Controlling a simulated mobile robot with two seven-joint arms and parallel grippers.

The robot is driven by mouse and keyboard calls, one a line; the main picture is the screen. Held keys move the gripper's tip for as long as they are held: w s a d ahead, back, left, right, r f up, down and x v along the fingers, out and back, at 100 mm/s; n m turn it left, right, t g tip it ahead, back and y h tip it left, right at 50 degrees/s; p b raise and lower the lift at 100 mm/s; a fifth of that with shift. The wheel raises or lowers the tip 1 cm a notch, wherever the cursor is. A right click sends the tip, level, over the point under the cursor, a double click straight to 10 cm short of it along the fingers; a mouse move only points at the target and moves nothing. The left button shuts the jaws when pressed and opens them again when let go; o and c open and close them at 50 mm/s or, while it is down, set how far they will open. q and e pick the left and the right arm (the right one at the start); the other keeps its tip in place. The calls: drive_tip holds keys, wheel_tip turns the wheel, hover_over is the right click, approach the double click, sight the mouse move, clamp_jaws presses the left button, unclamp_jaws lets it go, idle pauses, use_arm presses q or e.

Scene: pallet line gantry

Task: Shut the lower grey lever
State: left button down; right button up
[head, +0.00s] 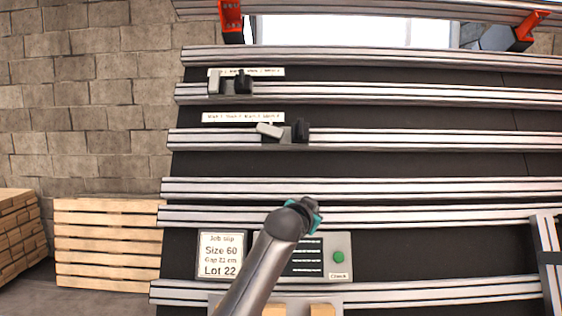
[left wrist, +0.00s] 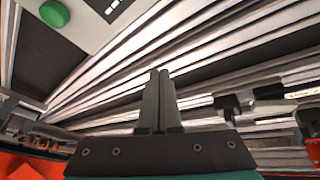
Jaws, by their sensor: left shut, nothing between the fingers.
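The lower grey lever (head: 269,130) is on the second rail from the top of the black panel. It lies tilted, its left end higher, beside a black block (head: 301,130) on its right. Another grey lever (head: 214,83) stands upright on the rail above, next to a black knob (head: 243,83). My left gripper (head: 312,213) is below the lower lever, apart from it, in front of the lower rails. In the left wrist view its fingers (left wrist: 158,98) are shut and empty. Dark fittings (left wrist: 232,104) show at right there; I cannot tell which lever they belong to. My right gripper is not in view.
A white job slip (head: 221,255) and a box with a green button (head: 338,257) sit low on the panel, partly behind my arm. Rails cross the panel. Orange brackets (head: 231,18) are at the top. A wooden pallet (head: 107,243) stands at left.

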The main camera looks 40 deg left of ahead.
use_arm(q)
drive_tip(key=a+r+n+t+y, duration=0.1)
drive_tip(key=a+r, duration=0.2)
drive_tip(key=r, duration=0.4)
drive_tip(key=s+a+r+n+t+y, duration=0.1)
drive_tip(key=a+r+y, duration=0.1)
drive_tip(key=a+r, duration=0.35)
drive_tip(key=a+r+n+t+y, duration=0.1)
drive_tip(key=a+r, duration=0.1)
drive_tip(key=r, duration=0.7)
drive_tip(key=r+p, duration=0.1)
drive_tip(key=p, duration=0.5)
hover_over(270, 131)
drive_tip(key=w+d, duration=0.3)
drive_tip(key=d, duration=0.1)
drive_tip(key=shift+s+a+f+p, duration=0.2)
drive_tip(key=shift+s+f+p, duration=0.25)
drive_tip(key=shift+f, duration=0.35)
drive_tip(key=shift+s+a+f+p, duration=0.2)
drive_tip(key=shift+s+f, duration=0.3)
drive_tip(key=shift+f, duration=0.25)
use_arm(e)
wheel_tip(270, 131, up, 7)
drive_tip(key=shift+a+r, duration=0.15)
use_arm(q)
drive_tip(key=shift+s+a, duration=0.1)
drive_tip(key=shift+s, duration=0.05)
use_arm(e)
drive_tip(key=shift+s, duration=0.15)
